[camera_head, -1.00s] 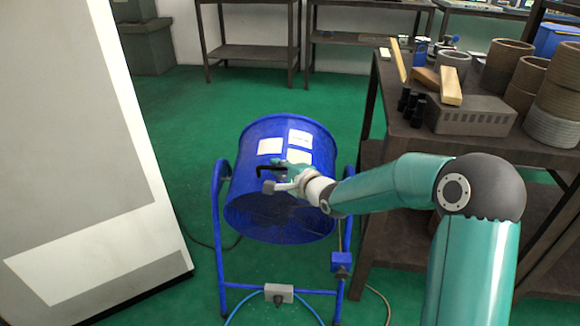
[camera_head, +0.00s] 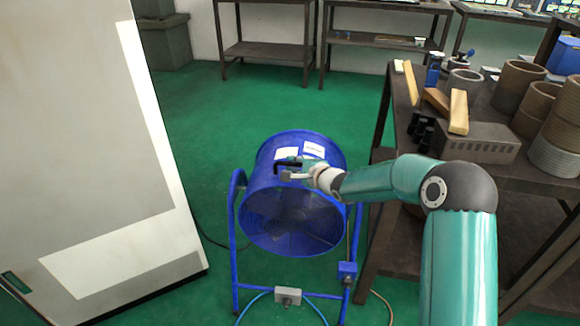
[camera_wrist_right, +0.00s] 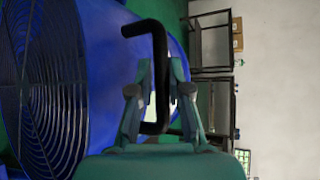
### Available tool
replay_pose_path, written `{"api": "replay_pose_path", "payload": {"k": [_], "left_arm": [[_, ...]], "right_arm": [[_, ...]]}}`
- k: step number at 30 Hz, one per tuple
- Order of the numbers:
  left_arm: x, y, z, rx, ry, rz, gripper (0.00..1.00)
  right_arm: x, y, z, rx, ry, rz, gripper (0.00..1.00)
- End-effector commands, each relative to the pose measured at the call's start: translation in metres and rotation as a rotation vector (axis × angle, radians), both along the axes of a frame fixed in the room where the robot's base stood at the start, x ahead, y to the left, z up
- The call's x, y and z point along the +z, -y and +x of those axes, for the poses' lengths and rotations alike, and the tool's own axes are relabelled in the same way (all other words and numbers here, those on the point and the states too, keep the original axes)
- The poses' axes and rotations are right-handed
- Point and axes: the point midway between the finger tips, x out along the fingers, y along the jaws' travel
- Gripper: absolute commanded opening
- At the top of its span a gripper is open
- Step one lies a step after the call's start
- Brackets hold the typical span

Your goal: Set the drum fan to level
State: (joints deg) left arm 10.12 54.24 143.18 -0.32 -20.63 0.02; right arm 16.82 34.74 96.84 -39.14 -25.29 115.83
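The blue drum fan (camera_head: 262,165) hangs in its blue tube stand (camera_head: 234,240) on the green floor, its round dark grille (camera_head: 290,222) facing me. I cannot tell exactly how far from level the drum is tilted. A black bent handle (camera_wrist_right: 160,60) sticks out from the drum; it also shows in the head view (camera_head: 280,165). My right gripper (camera_wrist_right: 160,85) has its fingers on both sides of the handle bar and appears shut on it. In the head view the right gripper (camera_head: 298,168) is at the drum's upper front. My left gripper is not in view.
A dark workbench (camera_head: 400,110) with rings, wooden blocks and a grey block (camera_head: 475,142) stands to the right, close to my right arm. A large pale panel (camera_head: 90,150) stands at left. A grey box (camera_head: 288,295) sits on the stand's low crossbar. Floor behind the fan is clear.

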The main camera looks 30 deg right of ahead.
Motion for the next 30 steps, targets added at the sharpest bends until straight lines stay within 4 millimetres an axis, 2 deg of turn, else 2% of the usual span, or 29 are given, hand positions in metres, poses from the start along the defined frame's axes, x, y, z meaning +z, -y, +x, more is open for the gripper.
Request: {"api": "replay_pose_path", "payload": {"k": [10,14,30], "left_arm": [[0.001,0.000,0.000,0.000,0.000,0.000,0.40],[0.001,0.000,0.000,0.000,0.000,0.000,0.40],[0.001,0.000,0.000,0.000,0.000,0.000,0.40]], "right_arm": [[0.000,0.001,-0.001,-0.002,-0.001,0.000,0.25],[0.004,0.003,-0.010,-0.003,-0.001,0.001,0.25],[0.034,0.014,-0.098,-0.003,-0.001,0.000,0.25]]}}
